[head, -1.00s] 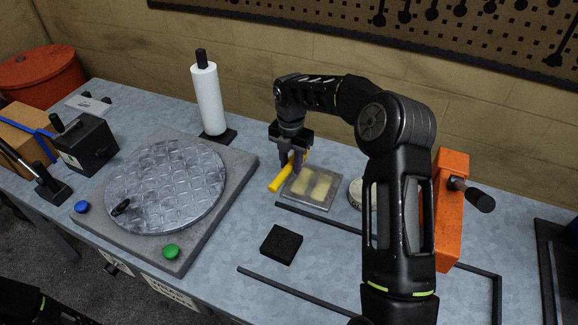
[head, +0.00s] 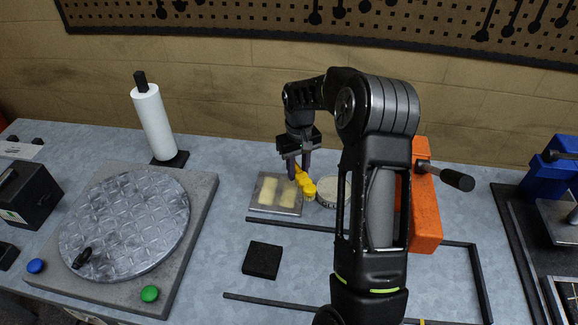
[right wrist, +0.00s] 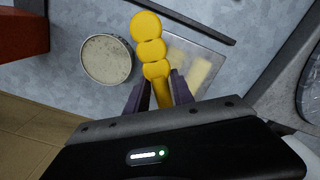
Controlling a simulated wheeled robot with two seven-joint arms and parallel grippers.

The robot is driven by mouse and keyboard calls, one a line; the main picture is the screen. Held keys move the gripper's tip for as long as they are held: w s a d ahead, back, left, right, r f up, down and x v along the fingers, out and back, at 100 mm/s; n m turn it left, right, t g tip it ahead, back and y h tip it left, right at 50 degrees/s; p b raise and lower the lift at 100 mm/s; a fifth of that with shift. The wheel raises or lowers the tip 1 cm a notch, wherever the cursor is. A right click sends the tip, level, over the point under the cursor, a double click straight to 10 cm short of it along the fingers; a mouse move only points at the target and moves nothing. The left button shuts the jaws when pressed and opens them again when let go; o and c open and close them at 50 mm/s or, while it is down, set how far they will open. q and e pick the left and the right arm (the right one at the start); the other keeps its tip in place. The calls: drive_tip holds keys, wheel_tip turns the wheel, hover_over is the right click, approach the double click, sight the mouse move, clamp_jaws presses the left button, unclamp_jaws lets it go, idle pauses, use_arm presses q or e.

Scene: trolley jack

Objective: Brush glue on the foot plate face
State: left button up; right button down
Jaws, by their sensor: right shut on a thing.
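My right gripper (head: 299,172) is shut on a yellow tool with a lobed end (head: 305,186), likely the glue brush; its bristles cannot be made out. It is over the right edge of a square metal plate (head: 261,208), which I take for the foot plate, with two pale yellow patches on its face. Whether the tool touches the plate is unclear. A round tin (head: 328,190) with a pale top stands just right of the tool. The right wrist view shows the yellow tool (right wrist: 149,45) between the fingers, between tin (right wrist: 106,60) and plate (right wrist: 212,52). My left gripper is not in view.
A black square block (head: 262,260) lies in front of the plate, among dark rails. An orange block with a handle (head: 426,210) stands right of my arm. Left are a round tread plate (head: 125,222) on a grey slab and a white roll (head: 153,122) on a stand.

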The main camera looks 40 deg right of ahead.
drive_tip(key=m, duration=0.4)
drive_tip(key=shift+w+a+f+m, duration=0.15)
drive_tip(key=shift+w+a+m, duration=0.05)
drive_tip(key=shift+a+m, duration=0.1)
drive_tip(key=m, duration=0.3)
drive_tip(key=shift+f, duration=0.1)
